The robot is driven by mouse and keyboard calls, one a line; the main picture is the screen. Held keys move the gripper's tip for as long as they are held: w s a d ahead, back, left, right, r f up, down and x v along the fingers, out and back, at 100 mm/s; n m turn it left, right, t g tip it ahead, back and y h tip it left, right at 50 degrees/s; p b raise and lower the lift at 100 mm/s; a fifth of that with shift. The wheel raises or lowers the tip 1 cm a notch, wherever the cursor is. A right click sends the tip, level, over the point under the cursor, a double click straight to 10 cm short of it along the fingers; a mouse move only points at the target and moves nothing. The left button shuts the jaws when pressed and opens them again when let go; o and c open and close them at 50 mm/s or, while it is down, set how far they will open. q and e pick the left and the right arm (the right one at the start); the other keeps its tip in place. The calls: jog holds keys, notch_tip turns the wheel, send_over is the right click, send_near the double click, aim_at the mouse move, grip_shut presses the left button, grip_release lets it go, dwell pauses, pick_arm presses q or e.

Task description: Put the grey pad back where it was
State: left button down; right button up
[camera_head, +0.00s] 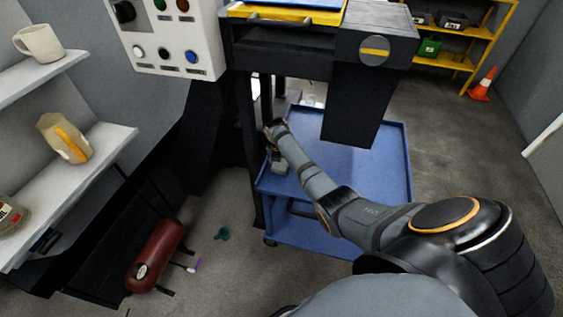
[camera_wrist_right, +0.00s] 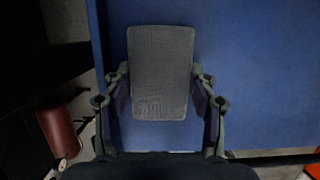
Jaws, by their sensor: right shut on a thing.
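The grey pad (camera_wrist_right: 161,72) is a rectangular block with a fine-textured face. In the right wrist view it lies between the two fingers of my right gripper (camera_wrist_right: 162,92), which is shut on its sides. Behind the pad is the blue top of a cart (camera_wrist_right: 255,85); I cannot tell whether the pad touches it. In the head view my right gripper (camera_head: 277,162) is small and dark at the left edge of the blue cart (camera_head: 375,165), and the pad cannot be made out clearly there. My left gripper is not in view.
A dark machine block (camera_head: 358,105) overhangs the cart's middle. A white control panel (camera_head: 170,40) and shelves with a mug (camera_head: 38,43) and a jug (camera_head: 62,138) are at left. A red cylinder (camera_head: 155,255) lies low left. An orange cone (camera_head: 483,84) stands at right.

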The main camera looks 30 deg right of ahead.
aim_at(279, 167)
jog(key=shift+s+a+f, duration=0.2)
jog(key=shift+s+f, duration=0.15)
jog(key=shift+f, duration=0.25)
jog(key=o, duration=0.8)
jog(key=shift+f, duration=0.1)
jog(key=o, duration=0.3)
jog(key=shift+w+d+f, duration=0.1)
jog(key=shift+w+f, duration=0.1)
jog(key=shift+w+r, duration=0.1)
jog(key=shift+r, duration=0.15)
jog(key=shift+r, duration=0.15)
jog(key=v, duration=1.1)
jog(key=shift+r, duration=0.35)
